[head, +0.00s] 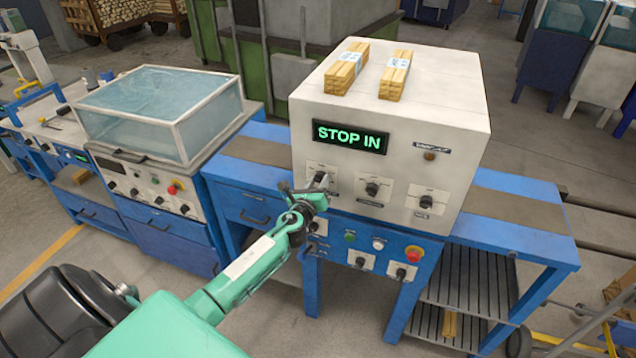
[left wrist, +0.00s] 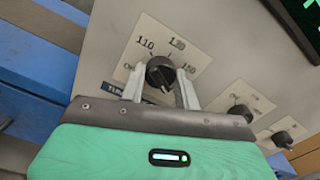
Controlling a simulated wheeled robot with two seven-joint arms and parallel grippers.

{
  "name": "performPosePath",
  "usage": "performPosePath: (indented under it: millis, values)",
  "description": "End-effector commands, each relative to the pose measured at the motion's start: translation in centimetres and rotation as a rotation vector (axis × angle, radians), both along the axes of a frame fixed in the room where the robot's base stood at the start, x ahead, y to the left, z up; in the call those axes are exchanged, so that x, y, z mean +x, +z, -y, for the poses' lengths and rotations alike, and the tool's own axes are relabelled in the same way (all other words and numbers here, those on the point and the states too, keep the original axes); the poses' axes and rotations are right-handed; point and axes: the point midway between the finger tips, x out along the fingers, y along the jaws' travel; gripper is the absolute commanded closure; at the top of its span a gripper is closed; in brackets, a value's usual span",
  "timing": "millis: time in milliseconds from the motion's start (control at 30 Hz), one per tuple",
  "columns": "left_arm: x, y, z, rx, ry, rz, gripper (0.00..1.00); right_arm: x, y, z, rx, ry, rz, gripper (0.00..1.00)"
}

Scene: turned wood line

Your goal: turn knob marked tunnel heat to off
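The knob (left wrist: 160,72) is black and sits on a pale square plate with the marks 110, 130 and 150 and a partly hidden mark at the left. A dark label below it starts with "TUN"; the rest is covered. In the head view this knob (head: 320,179) is the leftmost on the white cabinet. My left gripper (left wrist: 161,78) has one pale finger on each side of the knob, with small gaps seeming to show. In the head view the left gripper (head: 309,188) is at the cabinet front. The knob's pointer direction is unclear. My right gripper is not in view.
The white cabinet (head: 458,110) has a green "STOP IN" display (head: 350,137) and two more knobs (head: 372,189) (head: 426,202) to the right. Wood bundles (head: 346,70) lie on top. Below are buttons, including a red one (head: 414,253). A clear-lidded machine (head: 160,100) stands left.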

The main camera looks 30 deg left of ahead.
Motion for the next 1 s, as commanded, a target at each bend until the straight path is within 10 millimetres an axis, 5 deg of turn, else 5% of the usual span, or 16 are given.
performPosePath:
  millis: [100,467,1000]
  values:
    - [0.0,0.0,0.0,0.000,0.000,0.000,0.91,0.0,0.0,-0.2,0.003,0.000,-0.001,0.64]
    - [0.0,-0.1,0.0,-0.057,0.000,0.014,0.91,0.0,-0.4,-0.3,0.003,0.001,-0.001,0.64]
    - [0.0,-0.2,0.1,-0.486,0.000,0.117,0.91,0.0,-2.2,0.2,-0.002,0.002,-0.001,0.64]
